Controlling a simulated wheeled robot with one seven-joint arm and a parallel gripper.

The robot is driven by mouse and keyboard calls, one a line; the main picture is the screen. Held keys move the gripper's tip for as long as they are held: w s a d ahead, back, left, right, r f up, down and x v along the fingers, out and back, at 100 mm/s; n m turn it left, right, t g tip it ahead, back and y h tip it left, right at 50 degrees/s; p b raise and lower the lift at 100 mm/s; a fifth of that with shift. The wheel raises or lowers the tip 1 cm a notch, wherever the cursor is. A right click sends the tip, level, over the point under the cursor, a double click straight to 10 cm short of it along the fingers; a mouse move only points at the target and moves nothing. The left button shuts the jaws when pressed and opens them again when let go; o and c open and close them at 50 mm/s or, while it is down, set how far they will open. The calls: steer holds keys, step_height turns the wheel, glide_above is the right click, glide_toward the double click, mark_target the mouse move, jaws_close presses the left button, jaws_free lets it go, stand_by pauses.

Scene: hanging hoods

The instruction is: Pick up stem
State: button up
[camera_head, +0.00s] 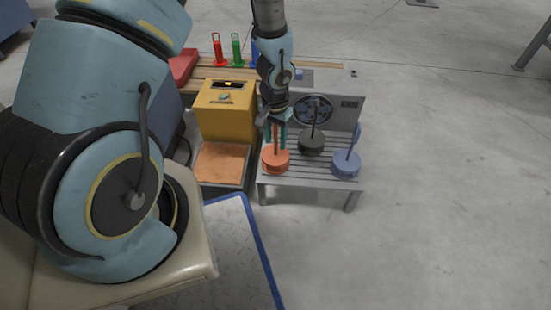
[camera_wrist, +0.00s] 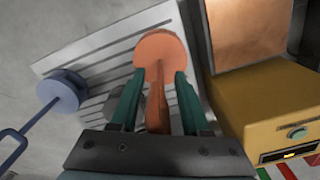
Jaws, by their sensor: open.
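An orange piece with a round base (camera_head: 275,161) and an upright stem stands at the left of a grey slatted stand (camera_head: 310,177). My gripper (camera_head: 276,145) is above that base, pointing down. In the wrist view the orange stem (camera_wrist: 158,100) runs between the two teal fingers of my gripper (camera_wrist: 160,76), with the round base (camera_wrist: 161,50) beyond the tips. The fingers are open on either side of the stem; I cannot tell whether either touches it. A dark grey piece (camera_head: 312,143) and a blue piece (camera_head: 346,164), each with a stem, stand to the right.
A yellow box (camera_head: 228,110) with a small display stands left of the stand, with an orange-brown plate (camera_head: 221,164) in front. A red holder (camera_head: 218,52) and a green holder (camera_head: 237,52) stand behind. A backboard rises behind the pieces. Floor at the right is clear.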

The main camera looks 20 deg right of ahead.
steer(key=shift+c, duration=0.3)
jaws_close()
stand_by(1.1)
